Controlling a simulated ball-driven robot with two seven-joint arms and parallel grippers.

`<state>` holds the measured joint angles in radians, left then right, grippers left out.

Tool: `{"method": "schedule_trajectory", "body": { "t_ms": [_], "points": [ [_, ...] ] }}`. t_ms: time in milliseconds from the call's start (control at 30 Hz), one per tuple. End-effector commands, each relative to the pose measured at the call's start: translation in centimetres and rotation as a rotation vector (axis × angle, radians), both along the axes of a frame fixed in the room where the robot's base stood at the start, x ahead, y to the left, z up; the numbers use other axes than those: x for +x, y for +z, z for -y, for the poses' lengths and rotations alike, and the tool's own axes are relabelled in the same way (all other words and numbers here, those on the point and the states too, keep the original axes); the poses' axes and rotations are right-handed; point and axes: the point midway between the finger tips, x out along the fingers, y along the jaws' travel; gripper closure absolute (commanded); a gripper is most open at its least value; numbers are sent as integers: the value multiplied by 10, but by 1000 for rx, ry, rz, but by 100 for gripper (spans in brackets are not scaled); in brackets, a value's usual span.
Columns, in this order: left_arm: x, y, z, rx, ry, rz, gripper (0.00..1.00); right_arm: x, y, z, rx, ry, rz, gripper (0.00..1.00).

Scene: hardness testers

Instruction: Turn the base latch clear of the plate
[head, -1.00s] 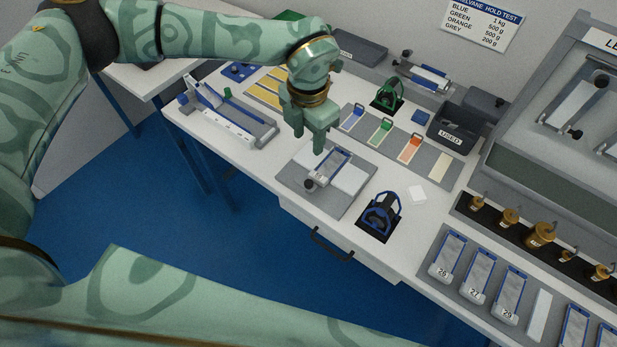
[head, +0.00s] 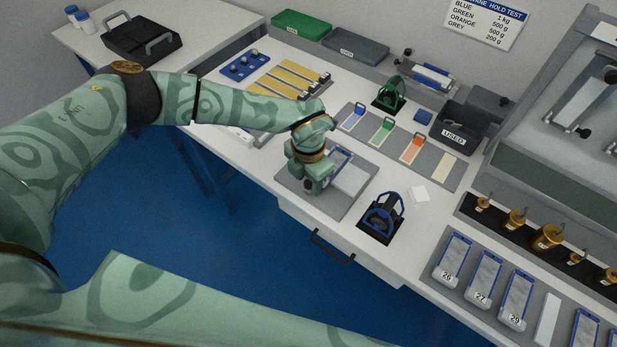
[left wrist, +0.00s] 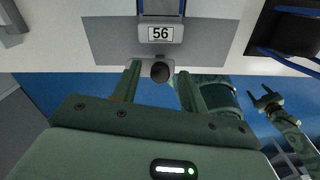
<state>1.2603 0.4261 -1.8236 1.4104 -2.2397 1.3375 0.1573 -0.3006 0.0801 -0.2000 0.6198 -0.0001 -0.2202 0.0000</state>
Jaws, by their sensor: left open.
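The test plate labelled 56 (left wrist: 160,33) lies in a holder on the grey base mat (left wrist: 105,40); the base mat also shows in the head view (head: 335,208). A dark round knob (left wrist: 160,72), which looks like the base latch, sticks out from the grey block in front of the plate. My left gripper (left wrist: 157,75) is open, with one finger on each side of the knob and visible gaps. In the head view my left gripper (head: 313,188) hides the knob and part of the plate. My right gripper (left wrist: 266,100) shows small at the right of the left wrist view, its fingers apart.
A blue-framed stand (head: 383,214) on a black pad is right of the mat. Colour strips lie on a grey board (head: 440,178) behind. A drawer handle (head: 331,247) juts from the table front.

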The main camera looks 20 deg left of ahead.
Motion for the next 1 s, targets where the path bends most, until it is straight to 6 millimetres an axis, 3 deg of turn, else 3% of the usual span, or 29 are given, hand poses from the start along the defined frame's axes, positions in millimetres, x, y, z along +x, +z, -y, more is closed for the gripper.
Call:
{"method": "schedule_trajectory", "body": {
  "t_ms": [167, 300, 667, 1000],
  "points": [
    [0, 0, 0, 0, 0, 0, 60, 0, 0, 0, 0, 0, 0, 41],
    [0, 0, 0, 0, 0, 0, 99, 0, 0, 0, 0, 0, 0, 41],
    [0, 1, 0, 0, 32, 0, 100, 1, 4, 0, 0, 0, 2, 41],
    [0, 4, 0, 0, 244, 1, 100, 5, 25, 0, 0, 0, 13, 41]
  ]
}}
